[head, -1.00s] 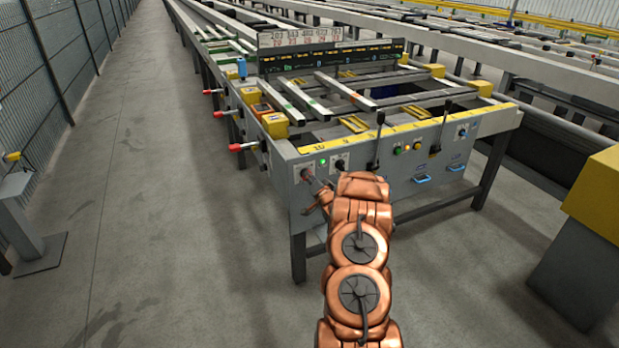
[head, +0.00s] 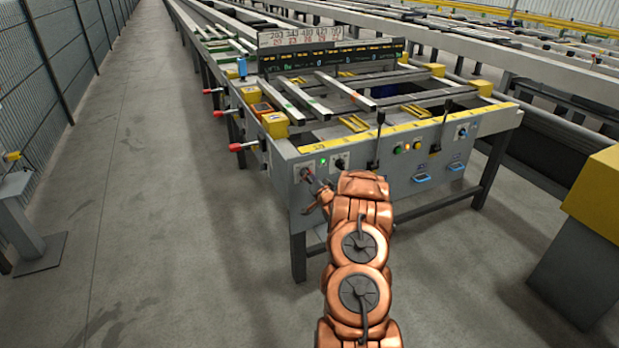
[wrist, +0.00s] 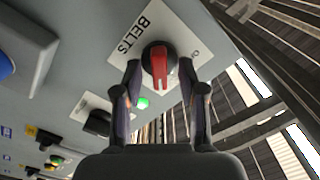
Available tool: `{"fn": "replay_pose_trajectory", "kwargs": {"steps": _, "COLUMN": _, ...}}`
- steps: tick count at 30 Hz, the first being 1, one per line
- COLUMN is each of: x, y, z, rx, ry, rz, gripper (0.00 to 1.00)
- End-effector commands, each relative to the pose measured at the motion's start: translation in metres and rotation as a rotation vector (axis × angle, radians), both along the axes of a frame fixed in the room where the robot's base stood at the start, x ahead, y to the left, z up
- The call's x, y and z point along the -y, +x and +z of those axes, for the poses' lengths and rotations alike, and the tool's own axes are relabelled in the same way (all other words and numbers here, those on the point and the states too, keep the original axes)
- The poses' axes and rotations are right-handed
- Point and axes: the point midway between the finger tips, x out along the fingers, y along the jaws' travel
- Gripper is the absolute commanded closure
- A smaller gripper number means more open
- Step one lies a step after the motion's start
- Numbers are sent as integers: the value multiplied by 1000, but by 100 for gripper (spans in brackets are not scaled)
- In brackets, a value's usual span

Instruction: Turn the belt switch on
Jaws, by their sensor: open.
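The belt switch (wrist: 158,56) is a red handle on a round black base, on a white plate lettered BELTS. In the wrist view it sits between the two fingertips of my gripper (wrist: 160,76), which is open with one finger on each side of the handle. Whether either fingertip touches it I cannot tell. In the head view my gripper (head: 315,184) is at the left end of the table's front panel, and it partly covers the switch there. The plate's other lettering is only partly readable.
A green lamp (head: 323,161) and a black knob (head: 340,163) are to the right of the switch. Two black levers (head: 379,140) rise from the panel farther right. Red-tipped handles (head: 236,147) stick out of the left side.

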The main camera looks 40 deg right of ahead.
Motion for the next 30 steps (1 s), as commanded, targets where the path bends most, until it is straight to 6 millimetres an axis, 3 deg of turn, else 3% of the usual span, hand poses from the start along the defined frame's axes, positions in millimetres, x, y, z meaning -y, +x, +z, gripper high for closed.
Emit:
{"fn": "replay_pose_trajectory", "kwargs": {"steps": 8, "x": -6, "y": -21, "z": 0, "rx": 0, "ry": 1, "rz": -3, "gripper": 59}}
{"fn": "replay_pose_trajectory", "kwargs": {"steps": 24, "x": -31, "y": -92, "z": -1, "rx": -1, "ry": 4, "rz": -2, "gripper": 59}}
{"fn": "replay_pose_trajectory", "kwargs": {"steps": 30, "x": -37, "y": -108, "z": 0, "rx": 0, "ry": 1, "rz": -1, "gripper": 59}}
